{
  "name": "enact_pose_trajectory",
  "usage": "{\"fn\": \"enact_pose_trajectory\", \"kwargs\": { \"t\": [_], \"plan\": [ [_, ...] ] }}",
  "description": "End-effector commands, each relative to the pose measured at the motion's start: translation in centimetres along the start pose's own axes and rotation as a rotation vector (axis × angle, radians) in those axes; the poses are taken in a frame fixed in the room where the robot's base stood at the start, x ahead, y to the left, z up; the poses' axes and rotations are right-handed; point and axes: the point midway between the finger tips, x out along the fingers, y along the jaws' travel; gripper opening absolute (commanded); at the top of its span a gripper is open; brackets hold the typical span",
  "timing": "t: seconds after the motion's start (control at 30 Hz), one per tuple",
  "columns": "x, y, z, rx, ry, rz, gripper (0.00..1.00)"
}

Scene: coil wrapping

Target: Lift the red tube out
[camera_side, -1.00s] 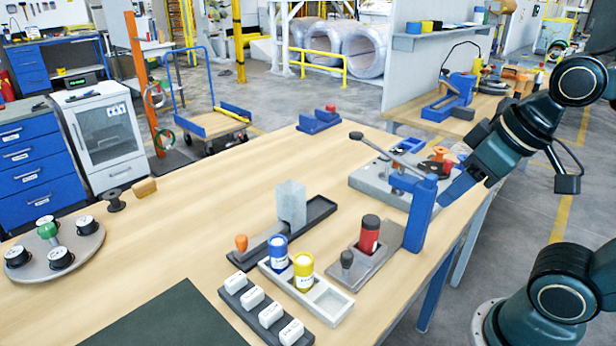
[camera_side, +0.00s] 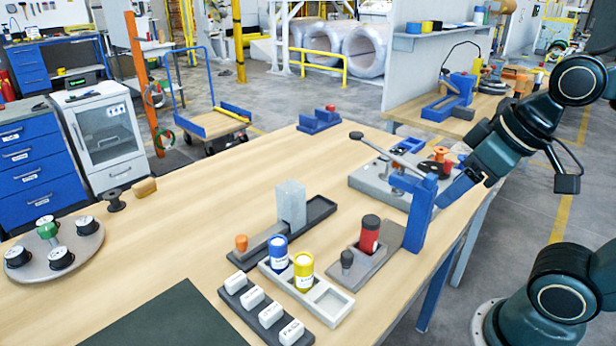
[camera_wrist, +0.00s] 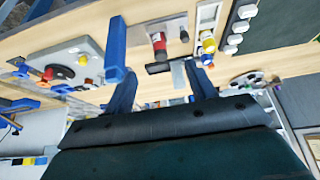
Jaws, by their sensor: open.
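The red tube (camera_side: 369,238) has a black cap and stands upright in a grey holder (camera_side: 398,240) near the table's right side. It also shows in the wrist view as a red tube (camera_wrist: 158,42), above and between my fingers. My gripper (camera_side: 450,193) is at the table's right edge, partly behind a blue post, apart from the tube. In the wrist view my gripper (camera_wrist: 162,74) has two blue fingers spread apart with nothing held between them.
The blue post (camera_side: 419,214) stands between my gripper and the tube. A light tray (camera_side: 330,301) holds a blue and a yellow tube (camera_side: 303,272). A grey fixture (camera_side: 368,184) with a lever lies behind.

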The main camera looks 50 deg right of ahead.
Motion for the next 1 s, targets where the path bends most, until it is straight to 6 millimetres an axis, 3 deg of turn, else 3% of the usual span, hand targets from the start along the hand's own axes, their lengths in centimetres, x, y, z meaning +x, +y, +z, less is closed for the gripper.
{"fn": "enact_pose_trajectory", "kwargs": {
  "t": [0.53,1.0],
  "plan": [
    [0.3,0.1,-0.8,0.049,-0.033,0.002,0.60],
    [3.6,0.4,-5.8,0.362,-0.231,0.047,0.60]
  ]
}}
